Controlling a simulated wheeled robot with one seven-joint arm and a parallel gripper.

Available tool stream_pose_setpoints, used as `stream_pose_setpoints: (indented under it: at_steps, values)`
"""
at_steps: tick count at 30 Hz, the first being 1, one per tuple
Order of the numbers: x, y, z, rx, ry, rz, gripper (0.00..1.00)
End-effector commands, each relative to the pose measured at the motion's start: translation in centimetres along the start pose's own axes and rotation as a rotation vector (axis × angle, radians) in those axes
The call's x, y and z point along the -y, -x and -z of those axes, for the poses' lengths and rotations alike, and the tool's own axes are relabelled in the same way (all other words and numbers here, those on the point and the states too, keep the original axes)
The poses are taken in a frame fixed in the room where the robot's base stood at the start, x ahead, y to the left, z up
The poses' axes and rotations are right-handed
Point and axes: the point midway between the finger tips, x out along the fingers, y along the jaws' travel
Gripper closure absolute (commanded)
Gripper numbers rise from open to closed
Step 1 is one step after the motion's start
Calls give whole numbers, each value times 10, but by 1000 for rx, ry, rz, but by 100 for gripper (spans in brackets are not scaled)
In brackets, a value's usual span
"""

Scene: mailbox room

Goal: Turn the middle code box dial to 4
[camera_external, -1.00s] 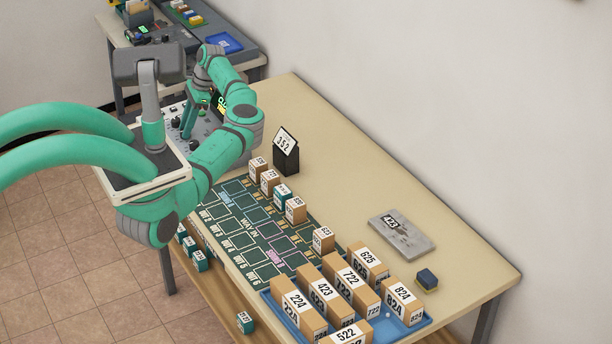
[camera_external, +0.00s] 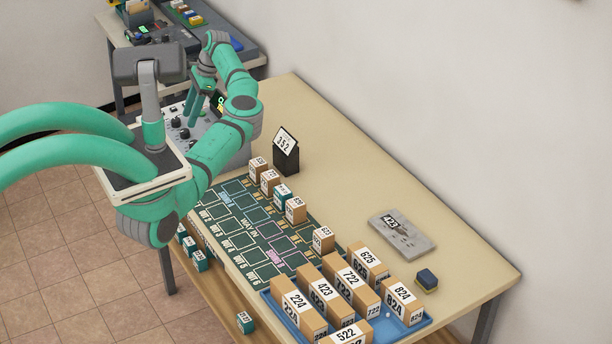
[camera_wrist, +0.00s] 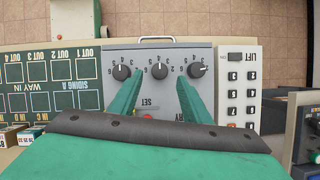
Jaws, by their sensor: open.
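The grey code box (camera_wrist: 150,99) shows three black dials in a row in the wrist view, upside down to me. The middle dial (camera_wrist: 159,71) has a light pointer mark toward the top of the picture, near a printed 3. My gripper (camera_wrist: 160,78) is open, its green fingers spread to either side of the middle dial in the picture. I see no contact with it. In the external view, my gripper (camera_external: 192,102) is above the box's panel (camera_external: 200,128), at the far left of the table. My arm partly covers the box.
The left dial (camera_wrist: 121,72) and right dial (camera_wrist: 197,70) flank the middle one closely. A white keypad with LIFT (camera_wrist: 250,57) is on the right. The green mat (camera_external: 240,228) and a black number stand (camera_external: 286,156) are beside the box.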

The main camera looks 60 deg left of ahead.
Motion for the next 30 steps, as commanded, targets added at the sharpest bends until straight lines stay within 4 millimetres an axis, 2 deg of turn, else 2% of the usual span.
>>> stream_pose_setpoints:
  at_steps: [3,10,15,30]
  values:
    - [0,23,0,-3,-2,1,56]
    - [0,52,0,0,-2,1,56]
    - [0,59,0,0,0,0,56]
    - [0,59,0,0,0,-1,56]
